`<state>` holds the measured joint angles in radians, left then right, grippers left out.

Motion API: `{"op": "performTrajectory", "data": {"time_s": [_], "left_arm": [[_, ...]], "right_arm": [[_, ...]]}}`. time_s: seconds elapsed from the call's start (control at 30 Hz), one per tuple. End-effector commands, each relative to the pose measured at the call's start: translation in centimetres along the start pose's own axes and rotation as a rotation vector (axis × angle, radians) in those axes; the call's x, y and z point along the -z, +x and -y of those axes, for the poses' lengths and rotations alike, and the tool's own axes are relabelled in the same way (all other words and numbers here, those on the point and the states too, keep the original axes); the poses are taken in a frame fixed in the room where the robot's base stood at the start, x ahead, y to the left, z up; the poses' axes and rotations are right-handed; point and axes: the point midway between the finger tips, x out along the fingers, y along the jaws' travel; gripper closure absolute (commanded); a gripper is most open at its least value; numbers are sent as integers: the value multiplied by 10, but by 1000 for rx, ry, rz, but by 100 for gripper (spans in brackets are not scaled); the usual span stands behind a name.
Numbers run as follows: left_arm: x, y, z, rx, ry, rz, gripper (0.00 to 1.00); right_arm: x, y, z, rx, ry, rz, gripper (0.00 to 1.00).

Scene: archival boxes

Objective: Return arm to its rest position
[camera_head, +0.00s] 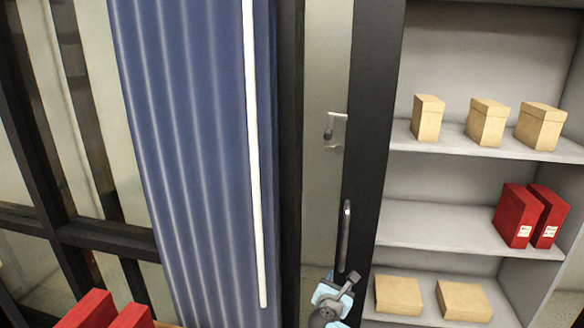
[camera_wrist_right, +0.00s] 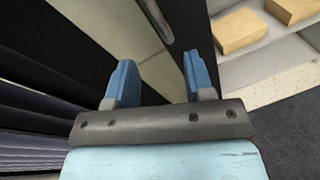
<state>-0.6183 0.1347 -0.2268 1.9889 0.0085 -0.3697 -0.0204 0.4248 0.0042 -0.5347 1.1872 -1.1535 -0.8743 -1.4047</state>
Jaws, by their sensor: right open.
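My right gripper (camera_head: 345,279) shows at the bottom of the head view, just below the vertical handle (camera_head: 345,236) on the dark door frame. In the right wrist view, its two blue fingers (camera_wrist_right: 159,72) stand well apart with nothing between them. Beyond them is the dark door frame, with the metal handle (camera_wrist_right: 157,18) above and between the fingertips. I cannot tell from these views whether a finger touches the frame. My left arm and gripper are out of view.
An open shelf unit (camera_head: 430,222) on the right holds tan boxes (camera_head: 487,122) and red binders (camera_head: 517,215). A blue curtain (camera_head: 190,150) hangs left of the door. Red objects (camera_head: 95,312) show at the lower left. Bare floor (camera_wrist_right: 285,125) lies right of the gripper.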

Motion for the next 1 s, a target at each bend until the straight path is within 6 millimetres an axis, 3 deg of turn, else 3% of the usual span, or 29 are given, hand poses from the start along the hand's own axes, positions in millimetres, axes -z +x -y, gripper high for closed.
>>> {"op": "performTrajectory", "data": {"time_s": [0.03, 0.2, 0.4, 0.53, 0.7, 0.83, 1.0], "left_arm": [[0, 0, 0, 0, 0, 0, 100], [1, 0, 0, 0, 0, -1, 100], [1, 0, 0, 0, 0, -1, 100], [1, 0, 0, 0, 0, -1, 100], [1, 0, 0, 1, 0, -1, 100], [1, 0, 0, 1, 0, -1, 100], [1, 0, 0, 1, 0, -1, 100]], "right_arm": [[29, -18, 21, 2, 119, -79, 52], [100, -88, 81, 52, 647, -336, 52], [143, -181, 144, 204, 1281, -559, 52], [148, -242, 181, 341, 1689, -655, 52], [133, -306, 216, 517, 2144, -716, 52], [120, -333, 231, 609, 2363, -729, 52], [112, -345, 237, 654, 2470, -731, 52]]}}
